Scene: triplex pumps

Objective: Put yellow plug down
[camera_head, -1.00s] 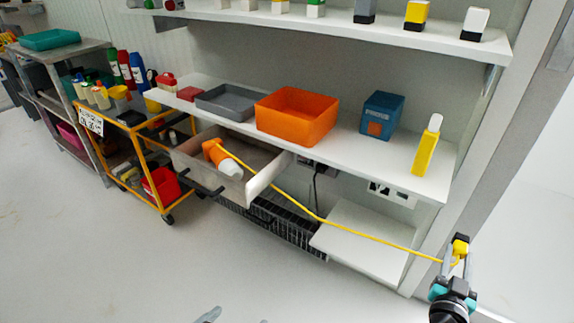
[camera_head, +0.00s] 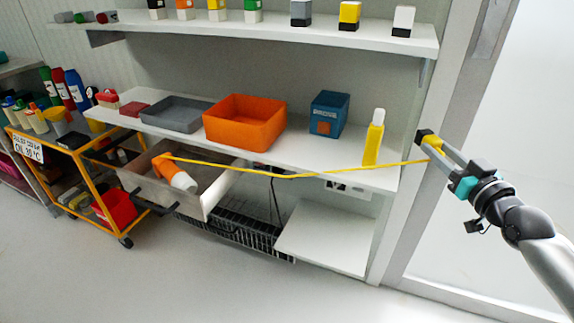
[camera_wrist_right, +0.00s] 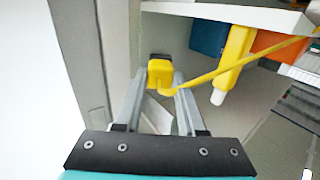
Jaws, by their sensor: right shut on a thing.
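My right gripper (camera_head: 428,143) is raised beside the door frame at the right, past the end of the middle shelf. It is shut on the yellow plug (camera_wrist_right: 160,73), which shows between the fingertips in the right wrist view. A yellow cable (camera_head: 290,177) runs from the plug leftward, in front of the shelf, to an orange and white cylindrical thing (camera_head: 172,173) in the open drawer (camera_head: 205,205). My left gripper is not in view.
The middle shelf holds a yellow bottle (camera_head: 373,140), a blue box (camera_head: 329,114), an orange bin (camera_head: 245,122) and a grey tray (camera_head: 178,113). Wall sockets (camera_head: 347,189) sit under it, above a low white shelf (camera_head: 326,236). An orange cart (camera_head: 75,190) stands left.

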